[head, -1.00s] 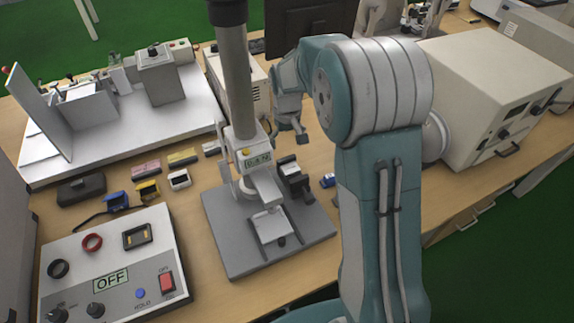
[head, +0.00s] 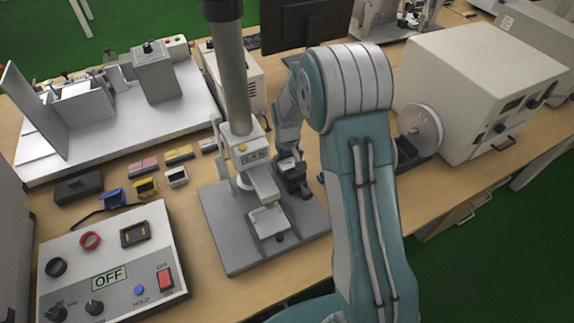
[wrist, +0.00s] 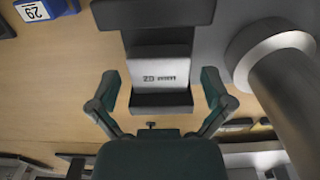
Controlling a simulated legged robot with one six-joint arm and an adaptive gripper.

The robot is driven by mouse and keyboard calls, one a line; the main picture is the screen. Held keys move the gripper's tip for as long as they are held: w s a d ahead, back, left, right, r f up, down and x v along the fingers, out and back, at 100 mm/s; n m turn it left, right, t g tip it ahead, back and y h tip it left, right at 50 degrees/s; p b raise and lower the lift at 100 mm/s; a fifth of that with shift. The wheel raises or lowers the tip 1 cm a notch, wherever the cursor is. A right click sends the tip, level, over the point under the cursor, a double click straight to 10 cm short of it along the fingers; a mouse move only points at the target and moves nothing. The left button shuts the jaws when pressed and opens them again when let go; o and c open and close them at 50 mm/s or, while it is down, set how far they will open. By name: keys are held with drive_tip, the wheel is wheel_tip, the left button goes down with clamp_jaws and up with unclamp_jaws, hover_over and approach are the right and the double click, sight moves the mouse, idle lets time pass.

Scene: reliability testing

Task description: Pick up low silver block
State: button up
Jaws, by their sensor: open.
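A small, low silver-grey block (head: 208,145) lies on the table left of the grey stand's column, beside a yellow block. In the wrist view, a block with a silver-grey lettered face (wrist: 161,72) and dark parts above and below sits ahead of my gripper. I cannot tell which of the two the task means. My gripper (wrist: 160,90) is open, with one finger to each side of the lettered block and gaps visible. In the head view, my gripper (head: 291,182) is low beside the stand's column, over a dark item on its base, partly hiding it.
The stand's grey base (head: 238,255) and upright column (head: 233,75) are close to my gripper's left. The column also shows at the wrist view's right (wrist: 285,95). A control box (head: 140,250) reading OFF stands front left. A blue-edged label piece (wrist: 40,10) is nearby.

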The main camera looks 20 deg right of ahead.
drive_tip(key=shift+c, duration=0.3)
drive_tip(key=c, duration=1.1)
